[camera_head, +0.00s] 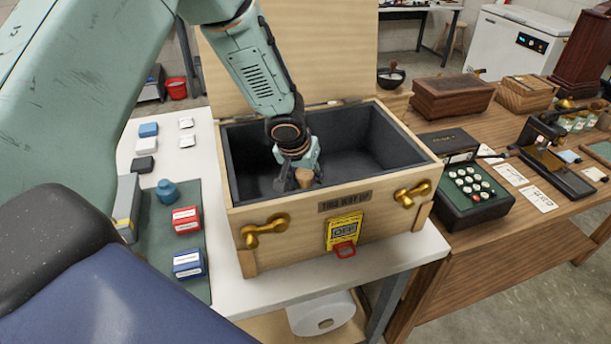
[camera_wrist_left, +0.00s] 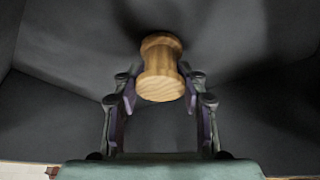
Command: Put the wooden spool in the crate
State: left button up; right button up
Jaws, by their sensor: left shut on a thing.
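The crate (camera_head: 300,225) is a light wooden box with a dark grey lining, standing open on the white table. My left gripper (camera_head: 304,178) reaches down inside it, near the front wall. It is shut on the wooden spool (camera_head: 304,178), whose end shows between the fingers. In the left wrist view the spool (camera_wrist_left: 161,68) sits between the two fingertips of the gripper (camera_wrist_left: 160,95), with the dark lining (camera_wrist_left: 60,60) around it. I cannot tell whether the spool touches the crate floor. My right gripper is not in view.
The crate's lid (camera_head: 300,45) stands raised behind it. A green mat (camera_head: 190,212) on the left holds a blue weight-like item (camera_head: 167,192) and red and blue boxes. A wooden table (camera_head: 560,190) with several items stands at the right.

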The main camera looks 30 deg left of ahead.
pick_arm(q)
jog(key=o, duration=1)
jog(key=shift+w+f, duration=0.3)
jog(key=shift+o, duration=0.8)
jog(key=shift+s, duration=0.15)
jog(key=shift+s+r, duration=0.1)
jog(key=shift+r+p, duration=0.4)
jog(key=v, duration=1.1)
jog(key=shift+s+r, duration=0.2)
jog(key=shift+r, duration=0.1)
